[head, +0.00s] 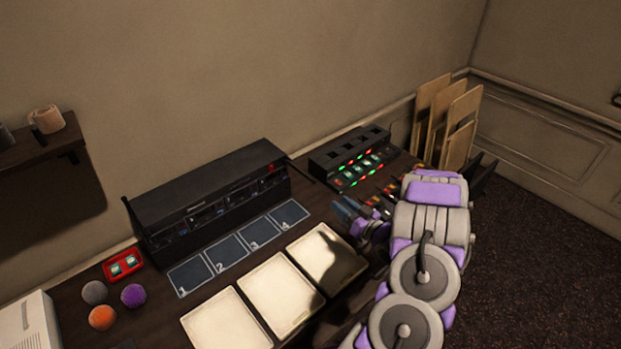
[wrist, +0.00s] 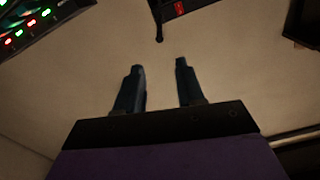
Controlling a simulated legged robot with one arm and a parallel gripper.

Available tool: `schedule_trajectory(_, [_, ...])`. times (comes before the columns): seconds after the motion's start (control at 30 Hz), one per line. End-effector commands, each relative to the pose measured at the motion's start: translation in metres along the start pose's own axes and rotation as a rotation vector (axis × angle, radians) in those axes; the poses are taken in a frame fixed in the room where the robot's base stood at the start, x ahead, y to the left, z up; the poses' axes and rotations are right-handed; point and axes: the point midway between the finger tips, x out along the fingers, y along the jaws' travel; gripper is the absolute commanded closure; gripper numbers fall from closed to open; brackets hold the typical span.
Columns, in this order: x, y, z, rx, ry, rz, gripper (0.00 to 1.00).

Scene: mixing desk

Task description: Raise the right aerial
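A long black radio-like unit (head: 215,195) stands at the back of the desk. The right aerial (head: 300,171) is a thin black rod at its right end, slanting down and outward. In the wrist view the aerial (wrist: 157,20) shows at the top centre, its knobbed tip just beyond my fingertips and roughly in line with the gap. My gripper (wrist: 159,66) is open and empty, apart from the aerial. In the head view my gripper (head: 345,212) is over the desk, to the right of and nearer than the aerial. The left aerial (head: 132,216) is at the unit's left end.
A black box with lit buttons (head: 352,160) stands right of the aerial. Numbered squares (head: 228,253) and pale trays (head: 228,322) lie in front of the unit. Balls (head: 102,317) and a red case (head: 122,265) are at left. Boards (head: 436,112) lean at the back right.

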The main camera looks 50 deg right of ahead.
Motion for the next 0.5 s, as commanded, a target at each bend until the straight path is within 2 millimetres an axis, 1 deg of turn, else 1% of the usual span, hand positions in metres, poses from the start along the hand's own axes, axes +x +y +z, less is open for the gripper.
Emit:
schedule_trajectory(0.17, [0.026, 0.000, 0.001, 0.001, -0.001, -0.004, 0.62])
schedule_trajectory(0.5, [0.089, 0.000, 0.001, -0.002, -0.001, -0.005, 0.62])
